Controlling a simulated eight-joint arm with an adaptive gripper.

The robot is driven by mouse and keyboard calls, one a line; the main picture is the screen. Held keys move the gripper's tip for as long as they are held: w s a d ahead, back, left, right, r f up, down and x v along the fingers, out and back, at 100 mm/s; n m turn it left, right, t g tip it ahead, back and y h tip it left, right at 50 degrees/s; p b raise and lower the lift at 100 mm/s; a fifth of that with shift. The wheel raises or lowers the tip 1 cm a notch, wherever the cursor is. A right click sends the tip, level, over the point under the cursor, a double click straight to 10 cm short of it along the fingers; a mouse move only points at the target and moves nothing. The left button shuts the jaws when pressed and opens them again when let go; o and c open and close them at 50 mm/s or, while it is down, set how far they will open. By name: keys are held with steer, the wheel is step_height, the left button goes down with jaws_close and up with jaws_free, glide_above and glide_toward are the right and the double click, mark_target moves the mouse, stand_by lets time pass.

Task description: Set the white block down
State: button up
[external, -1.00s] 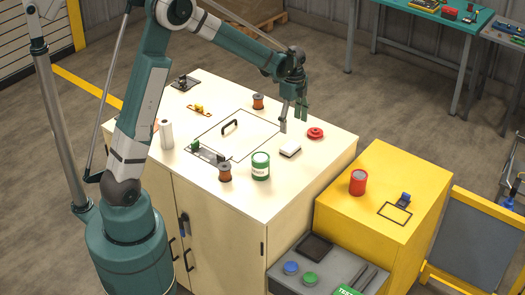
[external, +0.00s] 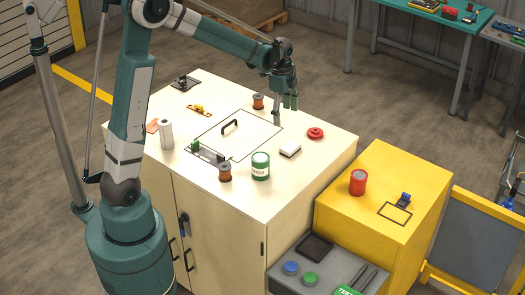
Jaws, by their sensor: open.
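The white block (external: 290,150) lies flat on the cream cabinet top (external: 300,190), right of the black-outlined square and left of a red ring. My gripper (external: 283,116) is open and empty. It hangs above the cabinet top, up and slightly left of the block in the picture, apart from it.
A red ring (external: 315,133), a green-and-white can (external: 260,166), copper-coloured spools (external: 258,101) and a white cylinder (external: 166,135) stand around the top. A black handle (external: 229,126) lies inside the outlined square. A yellow cabinet (external: 367,215) with a red can (external: 358,182) is to the right.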

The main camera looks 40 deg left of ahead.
steer(key=s+a+r+n+t, duration=0.2)
steer(key=s+a+r+n, duration=0.15)
steer(key=s+r, duration=0.35)
steer(key=s+a+r+n+t, duration=0.1)
steer(key=s+a+r+n, duration=0.3)
steer(key=s, duration=0.5)
steer(key=s+a+n+t, duration=0.3)
steer(key=s+n, duration=0.5)
steer(key=s, duration=0.9)
steer(key=shift+r, duration=0.45)
